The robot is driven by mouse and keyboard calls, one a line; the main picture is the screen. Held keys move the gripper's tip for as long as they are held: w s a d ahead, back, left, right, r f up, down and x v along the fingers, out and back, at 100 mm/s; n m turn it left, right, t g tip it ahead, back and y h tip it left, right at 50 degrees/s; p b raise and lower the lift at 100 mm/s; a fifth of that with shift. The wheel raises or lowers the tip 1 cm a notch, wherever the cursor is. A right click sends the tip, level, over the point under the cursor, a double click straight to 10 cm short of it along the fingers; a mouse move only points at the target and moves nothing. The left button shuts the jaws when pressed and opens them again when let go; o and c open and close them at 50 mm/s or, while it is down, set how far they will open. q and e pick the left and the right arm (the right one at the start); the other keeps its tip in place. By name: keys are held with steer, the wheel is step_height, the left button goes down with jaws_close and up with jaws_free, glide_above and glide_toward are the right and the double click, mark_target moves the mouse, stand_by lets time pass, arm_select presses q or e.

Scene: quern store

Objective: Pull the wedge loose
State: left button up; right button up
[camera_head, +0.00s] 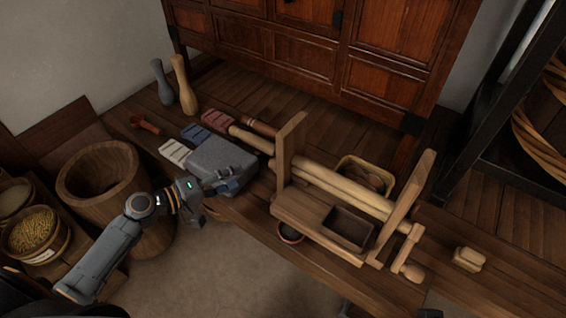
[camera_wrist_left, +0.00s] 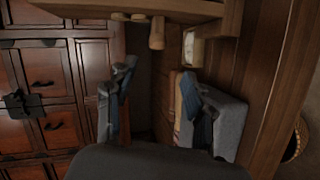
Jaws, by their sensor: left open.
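A wooden hand gin (camera_head: 320,215) with two pale rollers (camera_head: 345,190) between two uprights stands on the bench. Small pale pieces show at its right upright (camera_head: 413,232); I cannot tell for certain which piece is the wedge. My left gripper (camera_head: 230,183) is open, beside the grey stone block (camera_head: 215,160) and left of the gin, apart from the gin's right end. In the left wrist view its two fingers (camera_wrist_left: 157,105) stand wide apart with nothing clearly between them, and the grey block (camera_wrist_left: 232,115) is beside the right finger.
A wooden tub (camera_head: 100,180) stands beside my left arm.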

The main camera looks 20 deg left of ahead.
mark_target(270, 166)
arm_select(q)
steer(key=x, duration=1.3)
steer(key=shift+w+d+r, duration=0.15)
steer(key=shift+w+d, duration=0.15)
steer(key=shift+d, duration=0.05)
jaws_close()
